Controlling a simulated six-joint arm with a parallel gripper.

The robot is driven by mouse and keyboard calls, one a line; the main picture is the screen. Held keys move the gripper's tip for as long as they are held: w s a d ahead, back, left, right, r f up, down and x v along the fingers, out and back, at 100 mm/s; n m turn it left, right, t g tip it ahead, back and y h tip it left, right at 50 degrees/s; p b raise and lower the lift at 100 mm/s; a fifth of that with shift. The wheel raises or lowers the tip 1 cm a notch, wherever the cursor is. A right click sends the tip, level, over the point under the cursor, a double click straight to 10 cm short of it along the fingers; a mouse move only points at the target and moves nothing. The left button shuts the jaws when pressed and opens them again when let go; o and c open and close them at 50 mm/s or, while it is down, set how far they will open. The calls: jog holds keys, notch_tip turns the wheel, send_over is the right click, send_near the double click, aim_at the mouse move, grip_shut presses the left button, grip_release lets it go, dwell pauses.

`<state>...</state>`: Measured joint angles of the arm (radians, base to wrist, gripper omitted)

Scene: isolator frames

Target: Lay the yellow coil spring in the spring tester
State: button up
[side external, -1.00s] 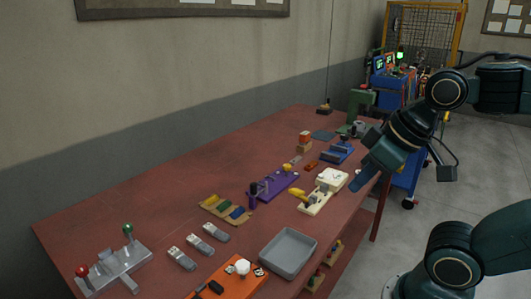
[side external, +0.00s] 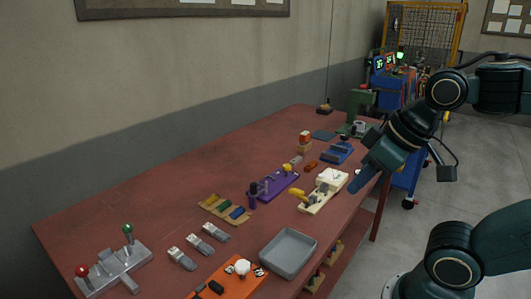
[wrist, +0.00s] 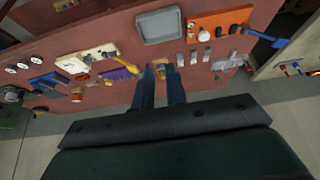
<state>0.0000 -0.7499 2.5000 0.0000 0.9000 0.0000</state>
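A tan tray (side external: 207,207) on the table holds small coloured pieces in yellow, green and blue. The yellow piece (side external: 220,202) in it may be the coil spring, but it is too small to be sure. A purple fixture (side external: 275,186) with a dark purple post and a yellow knob lies beyond the tray and may be the spring tester. My gripper (side external: 356,186) is above the table's right edge, away from both. In the wrist view my gripper's (wrist: 161,74) two blue fingers are apart with nothing held, and the tray shows small and distant between them.
A cream board (side external: 322,193) with a yellow handle lies between my gripper and the purple fixture. A grey bin (side external: 288,270), an orange panel (side external: 228,280), grey clips (side external: 208,232) and a lever stand (side external: 115,270) occupy the near end. The table's back left strip is clear.

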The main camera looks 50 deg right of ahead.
jog(key=shift+o, duration=0.9)
jog(key=shift+w+r, duration=0.1)
jog(key=w+d+r+m+g, duration=0.1)
jog(key=w+r+m, duration=0.3)
jog(key=w, duration=0.9)
jog(key=w+r+m+g, duration=0.2)
jog(key=w+m, duration=0.3)
jog(key=w, duration=0.8)
jog(key=w+d+f+m+g, duration=0.1)
jog(key=w+f+m+g, duration=0.1)
jog(key=w+f+m, duration=0.7)
jog(key=w+f, duration=0.8)
jog(key=w, duration=0.2)
jog(key=shift+d+g, duration=0.3)
jog(key=shift+d, duration=0.05)
